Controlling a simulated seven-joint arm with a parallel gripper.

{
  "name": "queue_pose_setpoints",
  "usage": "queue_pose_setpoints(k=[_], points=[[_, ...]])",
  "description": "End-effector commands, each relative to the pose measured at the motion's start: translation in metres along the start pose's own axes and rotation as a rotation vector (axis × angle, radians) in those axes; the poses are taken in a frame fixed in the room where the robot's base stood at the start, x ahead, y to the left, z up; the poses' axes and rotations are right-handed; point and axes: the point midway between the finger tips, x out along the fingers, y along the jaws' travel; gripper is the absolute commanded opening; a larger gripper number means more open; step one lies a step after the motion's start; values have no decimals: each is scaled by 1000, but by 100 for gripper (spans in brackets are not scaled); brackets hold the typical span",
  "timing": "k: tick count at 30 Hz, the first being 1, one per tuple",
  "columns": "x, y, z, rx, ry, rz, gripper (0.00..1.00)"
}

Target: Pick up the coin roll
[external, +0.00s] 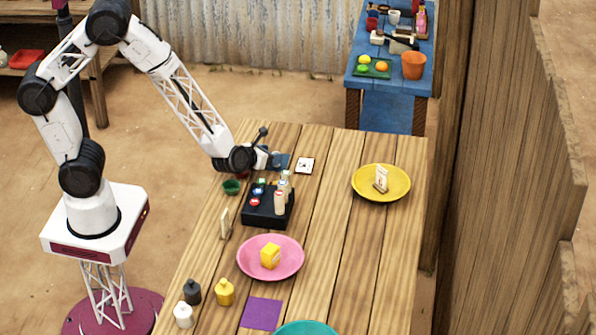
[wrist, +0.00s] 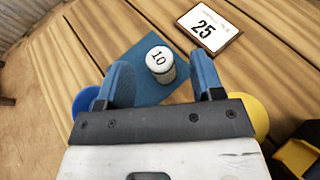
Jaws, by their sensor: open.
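A short, pale, upright cylinder marked 10 on top (wrist: 158,60) stands on a dark blue mat (wrist: 135,54) in the wrist view; it looks like a coin roll. My gripper (wrist: 161,66) is open, with one blue finger on each side of it in that view. I cannot tell whether the fingers touch it or how high they are. In the external view, my gripper (external: 276,160) is over the far left part of the table, and the cylinder is not clear there. Two cream cylinders (external: 279,203) stand in a black tray (external: 265,217).
A card marked 25 (wrist: 209,28) lies beside the mat. A small green bowl (external: 231,187) is close by. A pink plate (external: 271,257) holds a yellow block; a yellow plate (external: 398,184) holds an upright card. Several bottles (external: 193,291) stand at the near left. The table's right side is mostly clear.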

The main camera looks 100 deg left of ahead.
Motion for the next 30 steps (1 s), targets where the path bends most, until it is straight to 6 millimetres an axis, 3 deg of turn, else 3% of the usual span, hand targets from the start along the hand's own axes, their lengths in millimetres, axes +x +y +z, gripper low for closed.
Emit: queue_pose_setpoints(k=[10, 21, 30], points=[[5, 0, 0, 0, 0, 1, 61], [43, 2, -2, -1, -1, 2, 61], [52, 1, -2, 0, -1, 0, 61]])
